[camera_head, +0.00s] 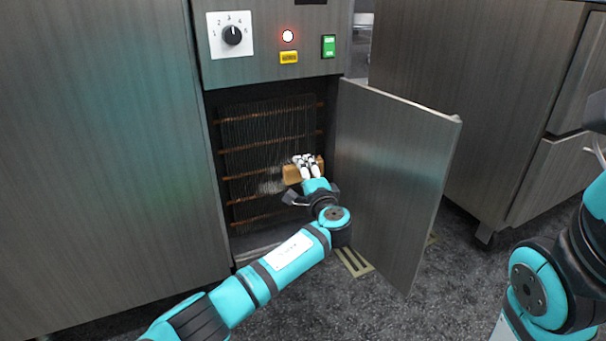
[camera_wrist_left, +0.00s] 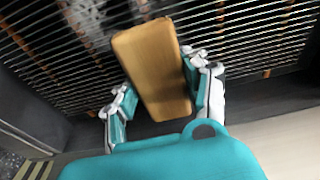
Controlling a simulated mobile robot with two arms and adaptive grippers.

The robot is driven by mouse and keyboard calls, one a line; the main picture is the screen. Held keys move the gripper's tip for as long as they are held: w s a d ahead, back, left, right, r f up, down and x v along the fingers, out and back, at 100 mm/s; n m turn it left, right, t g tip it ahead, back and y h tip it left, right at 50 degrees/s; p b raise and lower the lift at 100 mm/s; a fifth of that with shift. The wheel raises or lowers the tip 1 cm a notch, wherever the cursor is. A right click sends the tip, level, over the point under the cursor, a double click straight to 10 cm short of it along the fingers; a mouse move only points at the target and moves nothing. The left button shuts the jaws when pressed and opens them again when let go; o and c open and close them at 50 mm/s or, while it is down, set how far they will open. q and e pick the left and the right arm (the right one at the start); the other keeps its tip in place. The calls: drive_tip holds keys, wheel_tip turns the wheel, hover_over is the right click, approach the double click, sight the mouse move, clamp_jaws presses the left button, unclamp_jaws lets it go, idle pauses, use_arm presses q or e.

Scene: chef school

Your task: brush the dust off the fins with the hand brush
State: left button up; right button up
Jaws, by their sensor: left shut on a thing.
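The fins (camera_head: 262,135) stand upright in the open lower compartment of the cabinet, with brown horizontal tubes across them. A pale grey patch of dust (camera_head: 270,186) shows on the fins left of the brush; a grey patch also shows at the top left in the left wrist view. My left gripper (camera_head: 307,166) is shut on the wooden hand brush (camera_head: 291,175), in front of the right part of the fins. In the left wrist view the brush (camera_wrist_left: 152,65) lies between both fingers. Its bristles are hidden, so I cannot tell whether they touch the fins.
The open door (camera_head: 395,170) stands close to the right of my left forearm.

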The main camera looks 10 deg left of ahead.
use_arm(q)
drive_tip(key=p+v, duration=0.1)
drive_tip(key=v, duration=0.2)
drive_tip(key=p+v, duration=0.2)
drive_tip(key=shift+s+d+p, duration=0.2)
drive_tip(key=shift+d+p, duration=0.1)
drive_tip(key=shift+d, duration=0.3)
drive_tip(key=shift+s+d, duration=0.1)
